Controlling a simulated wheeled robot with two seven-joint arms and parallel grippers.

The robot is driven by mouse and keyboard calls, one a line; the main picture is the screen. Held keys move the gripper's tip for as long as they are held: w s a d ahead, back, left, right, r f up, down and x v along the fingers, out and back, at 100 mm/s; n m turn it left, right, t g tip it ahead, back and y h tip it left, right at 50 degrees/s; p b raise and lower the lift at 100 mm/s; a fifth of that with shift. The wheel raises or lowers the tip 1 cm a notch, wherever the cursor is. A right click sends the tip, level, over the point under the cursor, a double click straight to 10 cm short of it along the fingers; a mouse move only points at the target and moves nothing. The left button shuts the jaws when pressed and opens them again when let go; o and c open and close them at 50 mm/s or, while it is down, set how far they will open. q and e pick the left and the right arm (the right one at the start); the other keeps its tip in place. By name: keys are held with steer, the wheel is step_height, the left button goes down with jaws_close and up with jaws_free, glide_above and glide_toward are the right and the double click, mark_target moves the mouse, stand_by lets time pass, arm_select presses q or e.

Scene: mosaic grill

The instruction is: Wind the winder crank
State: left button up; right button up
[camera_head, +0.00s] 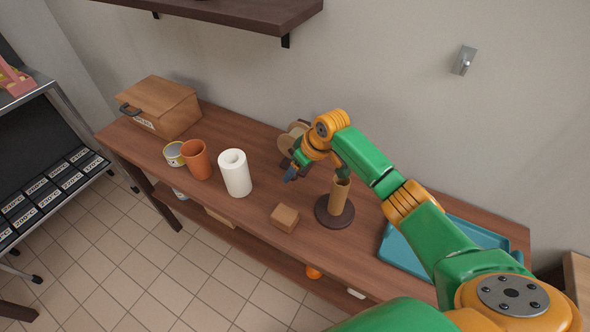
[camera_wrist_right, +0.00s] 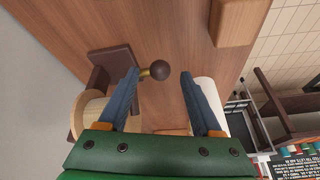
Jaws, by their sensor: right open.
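The winder (camera_head: 291,139) stands near the wall at the back of the wooden table, with a pale round spool; my right arm partly hides it. In the right wrist view its spool (camera_wrist_right: 86,112) and dark support (camera_wrist_right: 108,62) are at the left. The crank's dark round knob (camera_wrist_right: 160,70) sticks out on a short brass-coloured piece. My right gripper (camera_head: 289,175) is open beside the winder. My left gripper is out of view.
A cardboard tube on a dark base (camera_head: 334,211) and a blue tray (camera_head: 397,246) are at the right.

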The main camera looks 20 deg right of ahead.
steer(key=shift+x, duration=0.85)
steer(key=shift+w+f, duration=0.1)
steer(key=shift+f, duration=0.05)
jaws_close()
stand_by(0.6)
